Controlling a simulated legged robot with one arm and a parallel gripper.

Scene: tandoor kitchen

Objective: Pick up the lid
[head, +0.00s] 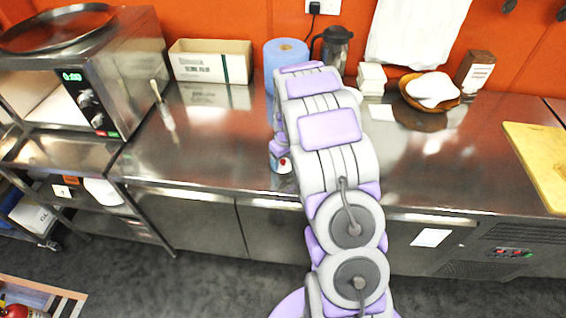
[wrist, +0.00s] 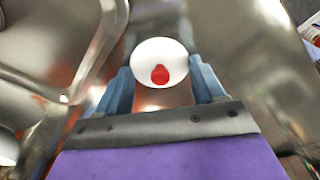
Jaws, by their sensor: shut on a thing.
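A round white lid (wrist: 161,50) with a red patch sits between the two blue fingers of my gripper (wrist: 160,72) in the wrist view. The fingers close on its sides. In the head view the small white and red top (head: 284,161) shows at the end of my arm, near the front edge of the steel counter. My arm and gripper hide much of it there. I cannot tell whether it touches the counter or something below it.
The steel counter (head: 220,150) is mostly clear to the left. A blue paper roll (head: 286,52), a dark jug (head: 337,45) and a white box (head: 211,62) stand at the back. A wooden bowl (head: 432,101) and yellow board (head: 540,155) lie right. An oven (head: 100,75) stands left.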

